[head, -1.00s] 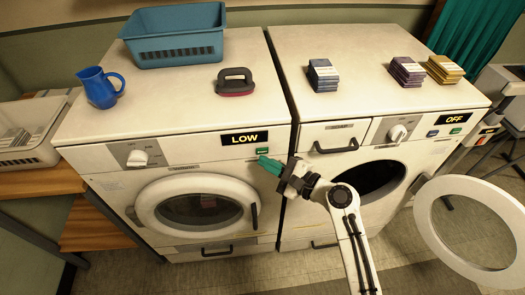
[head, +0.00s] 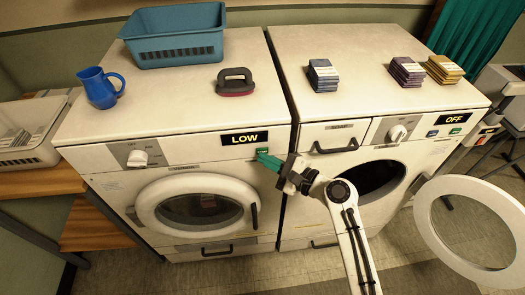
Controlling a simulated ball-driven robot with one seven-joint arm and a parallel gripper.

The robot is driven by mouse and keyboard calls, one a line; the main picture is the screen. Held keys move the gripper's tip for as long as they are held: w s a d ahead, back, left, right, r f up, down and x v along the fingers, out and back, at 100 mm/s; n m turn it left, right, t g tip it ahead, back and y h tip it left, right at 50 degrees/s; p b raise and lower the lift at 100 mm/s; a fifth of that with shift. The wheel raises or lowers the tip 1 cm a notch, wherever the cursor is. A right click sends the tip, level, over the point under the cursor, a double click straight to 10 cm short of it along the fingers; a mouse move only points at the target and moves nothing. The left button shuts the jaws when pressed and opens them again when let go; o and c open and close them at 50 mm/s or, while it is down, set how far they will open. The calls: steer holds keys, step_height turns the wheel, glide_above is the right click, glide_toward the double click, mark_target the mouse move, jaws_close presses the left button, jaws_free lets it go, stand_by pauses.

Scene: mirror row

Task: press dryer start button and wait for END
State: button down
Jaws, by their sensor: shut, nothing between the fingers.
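The left machine (head: 180,190) has a knob at the left of its panel and a display (head: 244,138) reading LOW. Its round door is shut, with something dim behind the glass. My gripper (head: 264,158) is shut and empty, its green fingertips at the green start button below the display. The fingertips cover the button, so I cannot tell whether it is pressed in. The right machine (head: 345,235) has a display (head: 453,118) reading OFF, and its round door (head: 470,236) stands open.
On the machine tops are a blue basket (head: 175,50), a blue jug (head: 100,88), a dark-handled brush (head: 235,82) and several folded cloth stacks (head: 322,76). A white basket (head: 30,140) stands at the left. The open door takes up room at the right.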

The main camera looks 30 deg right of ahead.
steer(key=shift+w+d, duration=0.1)
steer(key=shift+w, duration=0.1)
stand_by(0.3)
stand_by(0.3)
steer(key=shift+s+a+p, duration=0.25)
steer(key=shift+s+p, duration=0.15)
steer(key=shift+s, duration=0.35)
steer(key=s, duration=0.1)
steer(key=s+a+p, duration=0.1)
steer(key=s, duration=0.2)
steer(key=shift+s+a, duration=0.25)
steer(key=shift+s, duration=0.15)
stand_by(0.6)
